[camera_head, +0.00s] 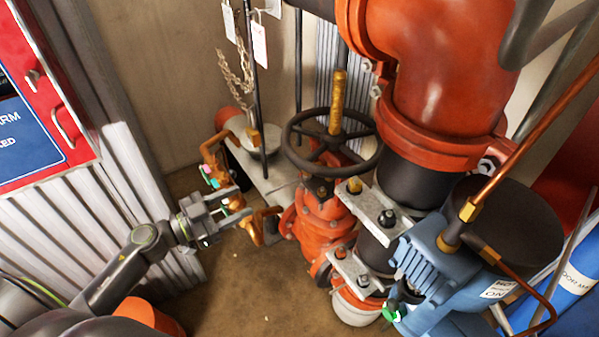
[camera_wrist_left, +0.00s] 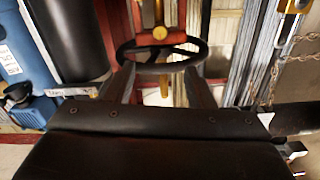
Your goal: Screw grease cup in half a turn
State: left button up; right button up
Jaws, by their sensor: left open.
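My left gripper (camera_head: 235,204) reaches in from the left, beside an orange-brown bent pipe. It is open. In the left wrist view its two dark fingers (camera_wrist_left: 162,84) stand apart, with the valve handwheel (camera_wrist_left: 160,55) beyond them. A tall brass stem (camera_head: 338,100) rises through the dark handwheel (camera_head: 331,140). My right gripper does not show.
A large red pipe elbow (camera_head: 435,70) and a blue pump (camera_head: 440,265) fill the right side. A red alarm cabinet (camera_head: 45,90) is at the upper left. Tags (camera_head: 259,40) and a chain hang behind. Bare floor (camera_head: 245,290) shows at the lower middle.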

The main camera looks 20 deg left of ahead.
pick_arm(q)
jog(key=p+x, duration=0.2)
jog(key=x, duration=1.5)
jog(key=shift+w, duration=0.25)
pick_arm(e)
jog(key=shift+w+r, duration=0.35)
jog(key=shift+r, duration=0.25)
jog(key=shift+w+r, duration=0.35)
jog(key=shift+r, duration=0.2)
pick_arm(q)
jog(key=shift+d+r, duration=0.1)
jog(key=shift+d, duration=0.05)
jog(key=shift+c, duration=0.4)
jog(key=c, duration=0.9)
jog(key=shift+m+p, duration=0.3)
jog(key=shift+p, duration=0.05)
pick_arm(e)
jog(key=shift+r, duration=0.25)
